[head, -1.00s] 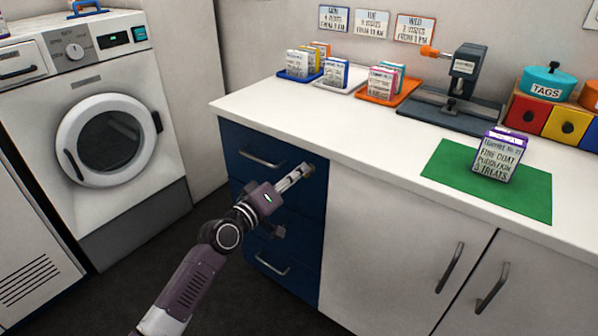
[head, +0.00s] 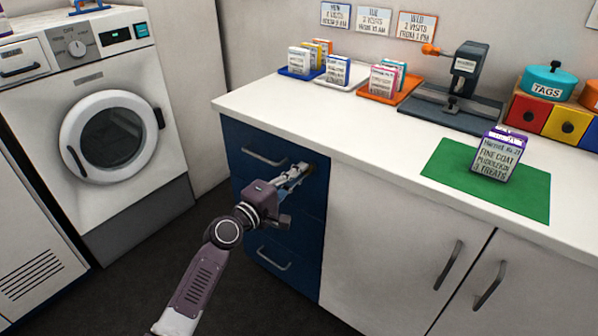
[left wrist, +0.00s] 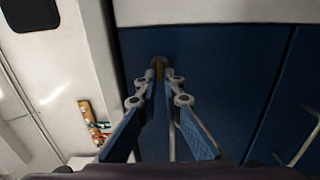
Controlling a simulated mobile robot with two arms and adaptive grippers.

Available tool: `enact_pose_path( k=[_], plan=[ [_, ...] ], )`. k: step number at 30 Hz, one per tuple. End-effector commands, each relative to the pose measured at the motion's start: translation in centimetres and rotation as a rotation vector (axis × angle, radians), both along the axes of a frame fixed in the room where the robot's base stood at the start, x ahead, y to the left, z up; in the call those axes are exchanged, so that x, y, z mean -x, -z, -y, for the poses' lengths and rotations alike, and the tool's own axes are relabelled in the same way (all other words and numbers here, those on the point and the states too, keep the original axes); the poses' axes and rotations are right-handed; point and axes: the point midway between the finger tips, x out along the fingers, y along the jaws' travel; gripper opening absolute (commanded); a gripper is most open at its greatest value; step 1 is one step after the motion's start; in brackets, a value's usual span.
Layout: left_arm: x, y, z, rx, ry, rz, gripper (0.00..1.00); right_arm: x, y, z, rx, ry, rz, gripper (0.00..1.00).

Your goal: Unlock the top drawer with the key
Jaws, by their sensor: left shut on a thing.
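The top drawer (head: 240,138) is the uppermost blue front of the cabinet under the white counter, with a metal bar handle (head: 263,157). It is closed. My left gripper (head: 304,167) is at the right part of this front, right of the handle. In the left wrist view its fingers (left wrist: 160,76) converge on a small brass-coloured piece (left wrist: 158,62), apparently the key, against the blue front (left wrist: 225,80). The key is mostly hidden by the fingers. The lock is hidden too, so I cannot tell whether the key is in it. My right gripper is not in view.
The white counter (head: 375,165) overhangs the drawers. A green mat (head: 440,170) with a treat box (head: 497,155) lies on it. White cupboard doors (head: 385,240) are right of the drawers. A washing machine (head: 75,210) stands left, with dark floor between.

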Motion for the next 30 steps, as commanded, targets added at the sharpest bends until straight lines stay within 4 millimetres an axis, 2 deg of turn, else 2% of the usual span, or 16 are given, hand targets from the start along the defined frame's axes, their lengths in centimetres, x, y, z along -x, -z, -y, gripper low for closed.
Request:
enact_pose_path(
  k=[7,14,15,19,30],
  plan=[
    [0.0,0.1,0.0,0.012,0.0,-0.011,0.0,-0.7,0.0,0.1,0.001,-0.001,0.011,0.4],
    [0.0,0.1,0.0,0.012,0.0,-0.011,0.0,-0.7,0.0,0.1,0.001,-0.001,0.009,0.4],
    [0.0,0.1,0.0,0.012,0.0,-0.011,0.09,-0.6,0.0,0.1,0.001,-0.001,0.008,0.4],
    [0.0,0.1,0.0,0.012,0.0,-0.01,0.23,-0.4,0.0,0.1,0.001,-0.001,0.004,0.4],
    [0.3,0.1,-0.3,0.011,-0.001,-0.009,0.25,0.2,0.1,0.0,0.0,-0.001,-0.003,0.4]
  ],
)
